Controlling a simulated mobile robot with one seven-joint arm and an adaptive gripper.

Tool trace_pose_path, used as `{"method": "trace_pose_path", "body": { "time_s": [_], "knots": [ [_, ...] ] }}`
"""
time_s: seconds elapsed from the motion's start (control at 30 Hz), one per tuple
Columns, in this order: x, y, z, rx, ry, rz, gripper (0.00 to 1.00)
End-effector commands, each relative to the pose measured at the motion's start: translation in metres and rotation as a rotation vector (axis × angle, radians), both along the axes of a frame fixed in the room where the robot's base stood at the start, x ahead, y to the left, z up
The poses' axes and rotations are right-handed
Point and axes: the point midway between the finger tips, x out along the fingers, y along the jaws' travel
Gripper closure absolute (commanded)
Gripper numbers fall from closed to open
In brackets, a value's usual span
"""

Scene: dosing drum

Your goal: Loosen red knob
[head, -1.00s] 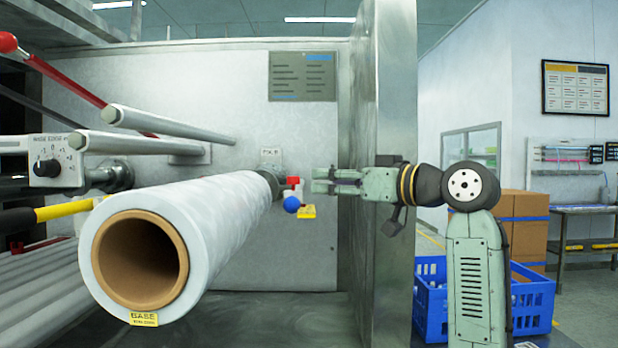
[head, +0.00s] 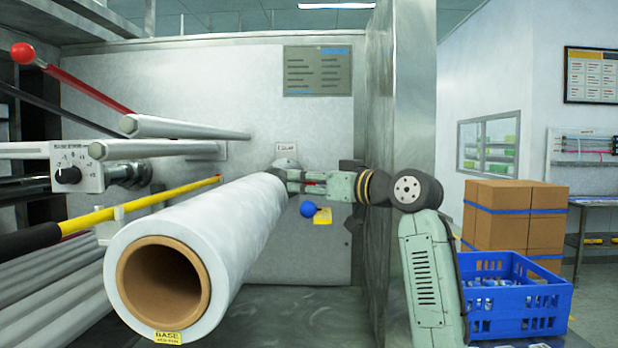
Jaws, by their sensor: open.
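The red knob (head: 313,183) shows as a small red patch between the fingers of my gripper (head: 296,181), by the far end of the film roll (head: 232,228). My gripper reaches in from the right and is open, with its fingers at the knob. Most of the knob is hidden by the fingers, and I cannot tell whether they touch it. A blue ball (head: 308,210) and a yellow tag (head: 322,216) hang just below.
A grey metal post (head: 405,110) stands close behind my arm. At left are rollers, a red-ball lever (head: 23,53), a yellow bar (head: 150,203) and a dial box (head: 75,167). A blue crate (head: 515,305) and cardboard boxes (head: 503,215) are at right.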

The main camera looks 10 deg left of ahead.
Motion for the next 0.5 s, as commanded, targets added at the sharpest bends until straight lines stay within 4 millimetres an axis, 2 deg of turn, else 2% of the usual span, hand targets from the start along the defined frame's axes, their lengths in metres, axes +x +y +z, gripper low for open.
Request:
{"method": "trace_pose_path", "body": {
  "time_s": [0.2,0.5],
  "knots": [
    [0.0002,0.0000,-0.0004,0.000,0.000,0.000,0.58],
    [0.0000,-0.0002,-0.0002,-0.001,-0.001,-0.001,0.78]
  ]
}}
